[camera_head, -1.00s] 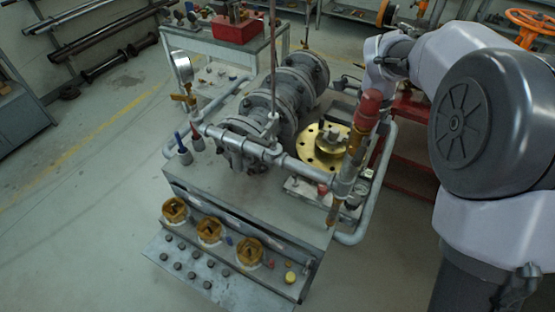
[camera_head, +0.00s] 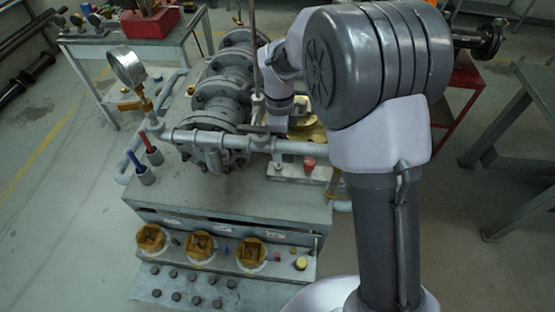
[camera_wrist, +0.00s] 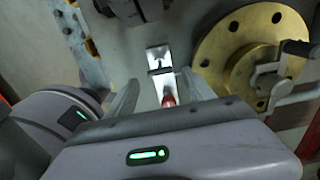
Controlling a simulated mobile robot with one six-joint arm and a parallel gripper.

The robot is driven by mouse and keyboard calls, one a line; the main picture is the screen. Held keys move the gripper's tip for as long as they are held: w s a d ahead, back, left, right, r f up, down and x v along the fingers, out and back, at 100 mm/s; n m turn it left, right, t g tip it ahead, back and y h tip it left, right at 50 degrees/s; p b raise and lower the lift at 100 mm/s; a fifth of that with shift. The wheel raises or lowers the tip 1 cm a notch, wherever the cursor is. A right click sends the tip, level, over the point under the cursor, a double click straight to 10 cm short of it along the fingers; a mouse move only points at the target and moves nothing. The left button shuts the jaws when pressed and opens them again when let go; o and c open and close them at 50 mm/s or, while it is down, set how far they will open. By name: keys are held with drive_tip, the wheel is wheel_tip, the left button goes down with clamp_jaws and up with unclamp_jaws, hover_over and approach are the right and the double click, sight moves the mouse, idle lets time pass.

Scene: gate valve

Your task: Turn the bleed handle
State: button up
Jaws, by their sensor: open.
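In the wrist view, my gripper (camera_wrist: 163,82) is open, with one finger on each side of a small bright metal piece (camera_wrist: 158,58) and a red tip (camera_wrist: 168,99). The red tip lies between the fingers, and neither finger visibly touches it. I cannot tell for sure whether this is the bleed handle. A red knob (camera_head: 310,163) shows on a pale block (camera_head: 290,174) below the grey pipe.
A brass flange (camera_wrist: 228,52) with bolt holes sits right of my gripper. The gate valve body (camera_head: 222,90), grey pipe (camera_head: 215,138) and pressure gauge (camera_head: 128,68) crowd the bench (camera_head: 215,196). A red stand (camera_head: 462,90) is behind at right.

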wheel_tip(320, 180, down, 5)
drive_tip(key=shift+b, duration=0.65)
drive_tip(key=shift+c, duration=0.4)
clamp_jaws()
drive_tip(key=n+p, duration=0.2)
drive_tip(key=n, duration=0.2)
drive_tip(key=shift+r+n, duration=0.15)
drive_tip(key=shift+n, duration=0.25)
drive_tip(key=n+p, duration=0.2)
drive_tip(key=n, duration=0.3)
drive_tip(key=shift+n, duration=0.3)
drive_tip(key=shift+p, duration=0.3)
